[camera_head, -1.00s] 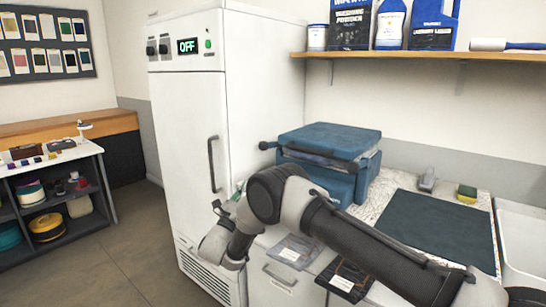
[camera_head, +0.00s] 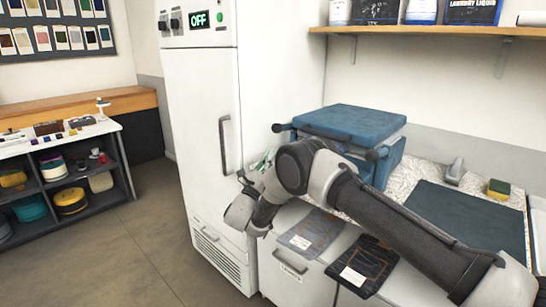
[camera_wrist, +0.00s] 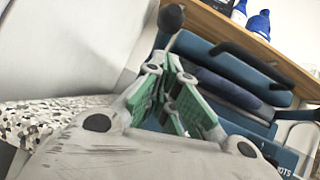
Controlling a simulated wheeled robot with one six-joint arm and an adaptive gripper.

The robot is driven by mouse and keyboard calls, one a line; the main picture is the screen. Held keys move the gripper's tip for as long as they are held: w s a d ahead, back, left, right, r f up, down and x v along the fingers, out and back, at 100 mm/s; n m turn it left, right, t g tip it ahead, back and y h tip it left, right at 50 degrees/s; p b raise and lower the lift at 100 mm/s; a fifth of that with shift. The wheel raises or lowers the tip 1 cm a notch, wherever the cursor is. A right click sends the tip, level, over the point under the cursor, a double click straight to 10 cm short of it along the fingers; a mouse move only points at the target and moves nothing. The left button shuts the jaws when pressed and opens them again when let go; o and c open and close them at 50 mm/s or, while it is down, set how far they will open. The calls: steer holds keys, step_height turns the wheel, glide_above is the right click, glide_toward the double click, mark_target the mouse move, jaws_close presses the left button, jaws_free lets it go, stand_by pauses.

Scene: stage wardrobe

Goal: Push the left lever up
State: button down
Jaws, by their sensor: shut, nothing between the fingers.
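A blue padded press (camera_head: 352,122) stands on the counter by the white cabinet. Its left lever (camera_head: 278,127) is a short dark bar with a round knob on the left side. A right lever (camera_head: 376,154) shows at the front right. In the wrist view the left knob (camera_wrist: 171,17) stands above and just beyond my gripper (camera_wrist: 172,60), apart from it in the picture. My gripper (camera_head: 262,158) has green-lined fingers that meet at the tips, with nothing between them. It is below and slightly left of the left lever, near the cabinet's front edge. My forearm hides part of the press's lower front.
The tall white cabinet (camera_head: 200,130), with an "OFF" display and a door handle (camera_head: 226,143), is close on the left. A wooden shelf (camera_head: 430,31) with bottles is above the press. A dark mat (camera_head: 465,218), a sponge (camera_head: 499,188) and fabric pouches (camera_head: 312,232) lie on the right and front.

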mark_target(287, 128)
steer(key=x, duration=0.7)
steer(key=shift+w+r, duration=0.2)
steer(key=shift+d, duration=0.1)
steer(key=shift+r, duration=0.1)
